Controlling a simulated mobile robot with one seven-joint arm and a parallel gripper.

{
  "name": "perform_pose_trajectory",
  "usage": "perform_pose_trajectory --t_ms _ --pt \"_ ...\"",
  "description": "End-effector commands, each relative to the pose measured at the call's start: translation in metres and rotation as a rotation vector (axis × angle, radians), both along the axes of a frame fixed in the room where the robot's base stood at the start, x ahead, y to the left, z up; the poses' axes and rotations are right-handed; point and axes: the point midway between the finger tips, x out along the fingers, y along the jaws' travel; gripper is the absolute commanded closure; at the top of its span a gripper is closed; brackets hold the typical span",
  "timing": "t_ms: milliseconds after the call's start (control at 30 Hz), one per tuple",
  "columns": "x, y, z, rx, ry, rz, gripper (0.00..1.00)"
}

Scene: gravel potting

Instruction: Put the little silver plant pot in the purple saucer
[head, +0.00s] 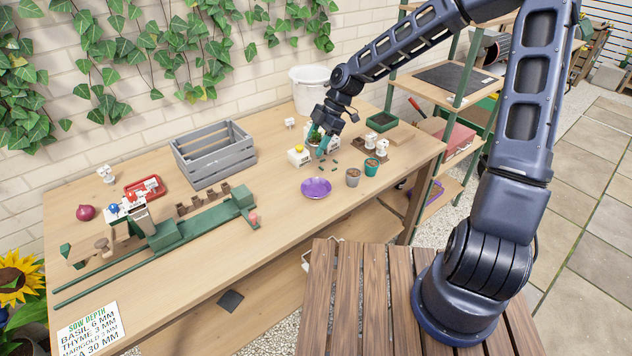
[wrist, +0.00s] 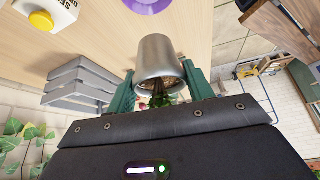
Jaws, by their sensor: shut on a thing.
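The little silver pot (wrist: 156,60) is between the green fingers of my gripper (wrist: 160,88) in the wrist view. My gripper is shut on it. Brown fill and green leaves show at its mouth; the wrist view is turned over, so the pot is roughly upright. In the head view my gripper (head: 322,140) is above the back part of the bench, and the pot is mostly hidden there. The purple saucer (head: 316,188) lies empty on the bench, nearer the front edge than my gripper. Its edge also shows at the top of the wrist view (wrist: 152,5).
A grey pot (head: 353,177) and a teal pot (head: 371,168) stand right of the saucer. A white box with a yellow button (head: 299,157) is at its upper left. A grey crate (head: 214,158) and white bucket (head: 312,92) stand behind.

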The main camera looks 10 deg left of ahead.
Motion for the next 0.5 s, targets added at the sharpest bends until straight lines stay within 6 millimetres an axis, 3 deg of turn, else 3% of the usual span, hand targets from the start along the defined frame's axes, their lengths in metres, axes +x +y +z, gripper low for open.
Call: perform_pose_trajectory --t_ms 300,500 --pt "-0.002 0.001 -0.07 -0.001 0.003 0.004 0.74" --pt "-0.001 0.001 -0.104 0.0 0.002 0.0 0.74"
